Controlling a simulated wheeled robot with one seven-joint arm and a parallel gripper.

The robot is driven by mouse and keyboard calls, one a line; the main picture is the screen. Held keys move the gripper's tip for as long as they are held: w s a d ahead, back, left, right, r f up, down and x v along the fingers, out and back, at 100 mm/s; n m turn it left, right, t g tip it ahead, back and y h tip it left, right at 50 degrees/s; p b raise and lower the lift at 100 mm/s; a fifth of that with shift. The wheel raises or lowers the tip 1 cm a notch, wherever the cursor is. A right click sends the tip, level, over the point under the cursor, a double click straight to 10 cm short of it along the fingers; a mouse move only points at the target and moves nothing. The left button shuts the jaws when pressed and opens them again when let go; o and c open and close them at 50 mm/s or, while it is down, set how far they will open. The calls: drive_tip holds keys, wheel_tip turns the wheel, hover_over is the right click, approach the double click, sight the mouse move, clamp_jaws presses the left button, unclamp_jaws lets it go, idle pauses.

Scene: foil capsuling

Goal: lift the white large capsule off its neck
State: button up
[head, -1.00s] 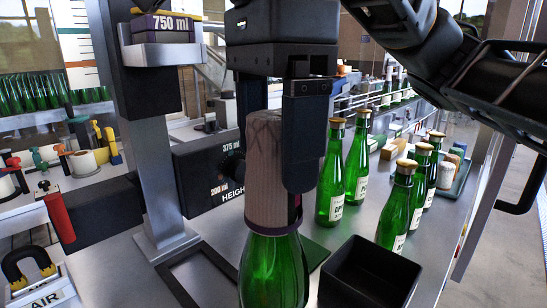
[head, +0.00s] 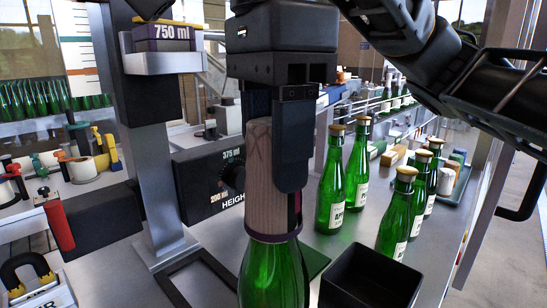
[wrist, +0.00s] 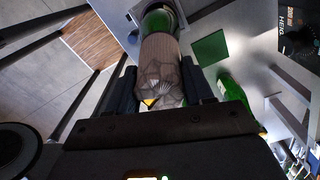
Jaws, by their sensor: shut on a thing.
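The large capsule (head: 262,185) stands upright over the neck of a green bottle (head: 272,275). It looks pale pinkish-grey with a wood-like grain and a dark purple band at its lower rim. My gripper (head: 282,178) points down from above, with its fingers on either side of the capsule's upper part, shut on it. The near finger hides part of the capsule's right side. In the wrist view the capsule (wrist: 160,62) sits between the two dark fingers, its creased top towards the camera and the bottle (wrist: 158,8) beyond. The neck is hidden inside the capsule.
An open black bin (head: 370,275) stands just right of the bottle. Several green bottles with gold tops (head: 357,180) stand farther right. A height gauge (head: 215,185) and a grey post (head: 150,180) bearing a 750 ml block (head: 167,36) stand close on the left.

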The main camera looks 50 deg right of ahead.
wheel_tip(320, 180, up, 10)
drive_tip(key=shift+f+b, duration=0.1)
drive_tip(key=shift+b, duration=0.3)
wheel_tip(320, 180, up, 5)
drive_tip(key=p, duration=0.3)
drive_tip(key=shift+r+p, duration=0.2)
drive_tip(key=shift+p, duration=0.15)
